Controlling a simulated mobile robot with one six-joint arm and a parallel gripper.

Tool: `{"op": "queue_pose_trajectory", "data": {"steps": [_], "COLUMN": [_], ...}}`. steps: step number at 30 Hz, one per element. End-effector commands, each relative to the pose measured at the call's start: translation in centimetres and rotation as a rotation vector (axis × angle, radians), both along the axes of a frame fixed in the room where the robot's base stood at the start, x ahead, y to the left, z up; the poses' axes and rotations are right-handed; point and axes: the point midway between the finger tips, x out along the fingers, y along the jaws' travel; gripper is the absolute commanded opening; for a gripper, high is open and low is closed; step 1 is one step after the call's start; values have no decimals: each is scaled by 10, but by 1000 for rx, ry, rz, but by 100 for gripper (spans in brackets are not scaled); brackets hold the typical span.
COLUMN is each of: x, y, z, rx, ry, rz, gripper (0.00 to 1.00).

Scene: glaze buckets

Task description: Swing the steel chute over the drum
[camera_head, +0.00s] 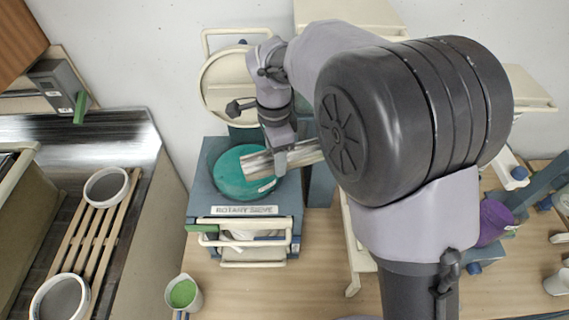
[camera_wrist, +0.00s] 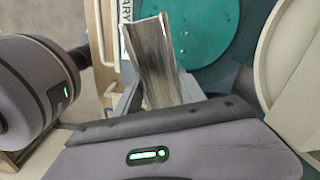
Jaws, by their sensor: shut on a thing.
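The steel chute (camera_head: 256,165) is a pale metal trough. In the head view its open left end overlaps the right part of the round teal drum (camera_head: 225,172). The drum sits in the blue-grey machine labelled as a rotary sieve. My gripper (camera_head: 280,164) is shut on the chute and hides part of its middle. In the wrist view the chute (camera_wrist: 158,60) runs up from my gripper, with the teal drum (camera_wrist: 205,25) beside and behind its upper end. The height gap between chute and drum cannot be told. The chute's right end is partly hidden by my arm.
A cream round lid (camera_head: 228,85) stands behind the drum. A label and cream handles (camera_head: 245,228) are at the machine's front. A small cup of green glaze (camera_head: 183,293) stands at front left. White-rimmed buckets (camera_head: 106,187) sit on wooden slats at left. A purple container (camera_head: 493,222) is at right.

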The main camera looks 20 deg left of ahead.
Motion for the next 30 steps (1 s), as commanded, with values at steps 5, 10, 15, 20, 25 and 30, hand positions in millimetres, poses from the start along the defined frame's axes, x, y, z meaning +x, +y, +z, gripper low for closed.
{"op": "queue_pose_trajectory", "data": {"steps": [5, 10, 15, 20, 25, 30], "x": [14, 23, 28, 30, 30, 30], "y": [8, 13, 15, 16, 16, 15], "z": [1, 1, 1, 1, 1, 1], "rx": [0, 0, 0, 0, 0, 0], "ry": [-1, -2, -1, -2, -2, -2], "rz": [-98, -162, -196, -208, -208, -208], "gripper": [0, 0, 0, 0, 0, 49]}}
